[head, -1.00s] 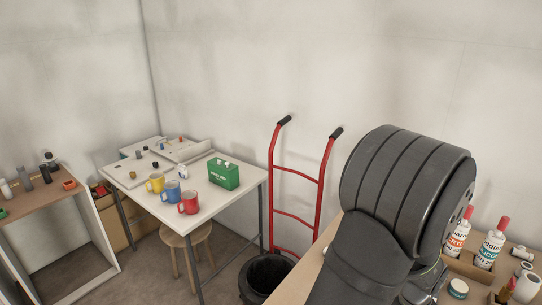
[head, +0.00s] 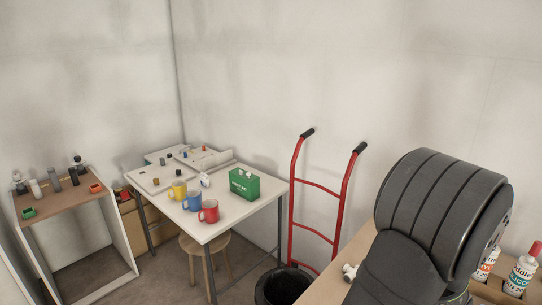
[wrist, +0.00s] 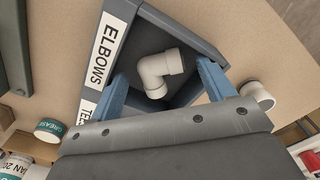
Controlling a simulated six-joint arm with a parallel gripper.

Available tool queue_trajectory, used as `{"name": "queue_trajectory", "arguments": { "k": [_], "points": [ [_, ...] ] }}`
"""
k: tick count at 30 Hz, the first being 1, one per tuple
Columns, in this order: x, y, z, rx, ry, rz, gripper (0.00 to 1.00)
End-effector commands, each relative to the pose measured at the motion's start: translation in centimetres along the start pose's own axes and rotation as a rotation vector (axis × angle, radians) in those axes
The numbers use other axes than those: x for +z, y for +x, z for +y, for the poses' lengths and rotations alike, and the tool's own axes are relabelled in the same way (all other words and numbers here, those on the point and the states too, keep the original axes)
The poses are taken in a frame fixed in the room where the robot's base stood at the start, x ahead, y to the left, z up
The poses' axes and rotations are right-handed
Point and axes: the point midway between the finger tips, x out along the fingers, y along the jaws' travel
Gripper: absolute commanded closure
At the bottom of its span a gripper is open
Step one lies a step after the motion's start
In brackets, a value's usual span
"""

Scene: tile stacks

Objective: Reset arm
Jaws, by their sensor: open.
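In the wrist view my gripper (wrist: 165,78) has its two blue fingers spread apart with nothing gripped. It is over a dark grey bin (wrist: 184,24) labelled ELBOWS, with a second label partly covered. A white pipe elbow (wrist: 158,72) lies in the bin and shows between the fingers. In the head view my dark arm fills the lower right, and the gripper is not seen there.
Another white fitting (wrist: 256,95) lies on the bench outside the bin. A grease tub (wrist: 50,130) is at left. In the head view, bottles (head: 522,272) stand at right, a red hand truck (head: 317,188) by the wall, and a white table (head: 240,212) with mugs farther left.

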Motion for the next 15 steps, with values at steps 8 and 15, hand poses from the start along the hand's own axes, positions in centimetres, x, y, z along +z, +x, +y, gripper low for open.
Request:
{"name": "queue_trajectory", "arguments": {
  "k": [8,15],
  "points": [
    [0.0,-4.4,0.1,0.005,-0.001,0.002,0.23],
    [-0.1,-9.1,0.2,0.009,-0.001,0.004,0.23]
  ]
}}
